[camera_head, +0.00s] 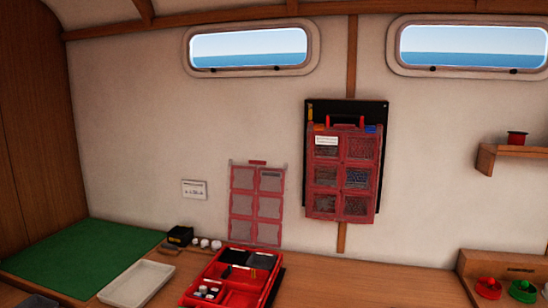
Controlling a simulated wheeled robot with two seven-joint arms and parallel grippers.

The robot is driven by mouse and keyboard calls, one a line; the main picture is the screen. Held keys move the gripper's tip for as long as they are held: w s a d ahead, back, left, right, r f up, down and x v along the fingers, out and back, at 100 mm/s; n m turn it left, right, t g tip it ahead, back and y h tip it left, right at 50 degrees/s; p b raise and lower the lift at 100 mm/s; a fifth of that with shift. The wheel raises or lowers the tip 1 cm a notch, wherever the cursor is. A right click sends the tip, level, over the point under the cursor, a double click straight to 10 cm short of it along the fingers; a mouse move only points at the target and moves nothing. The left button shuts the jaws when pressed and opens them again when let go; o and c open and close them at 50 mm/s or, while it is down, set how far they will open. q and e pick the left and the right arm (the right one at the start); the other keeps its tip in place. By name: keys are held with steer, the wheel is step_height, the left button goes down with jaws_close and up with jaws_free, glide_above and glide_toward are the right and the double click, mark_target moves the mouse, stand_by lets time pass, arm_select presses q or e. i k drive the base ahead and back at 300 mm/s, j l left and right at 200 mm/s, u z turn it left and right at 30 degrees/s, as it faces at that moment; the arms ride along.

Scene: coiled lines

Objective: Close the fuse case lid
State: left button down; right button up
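An open red case (218,270), which looks like the fuse case, lies on the wooden counter at the lower middle. Its compartments hold small dark and pale parts. A clear lid with a red grid frame (256,195) stands upright at the case's back edge, in front of the wall. The lid is raised well clear of the compartments. The front of the case is cut off by the picture's lower edge. Neither of my grippers is in view.
A second red case (343,145), shut, hangs on a black wall board (376,112). A white tray (138,284), green mat (80,257) and black box (180,235) lie left. Red (487,288) and green (524,290) spools stand right. The counter (370,283) between is clear.

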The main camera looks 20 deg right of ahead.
mark_target(255, 232)
steer(key=i+l, duration=0.15)
steer(key=i, duration=0.55)
steer(key=z, duration=1.6)
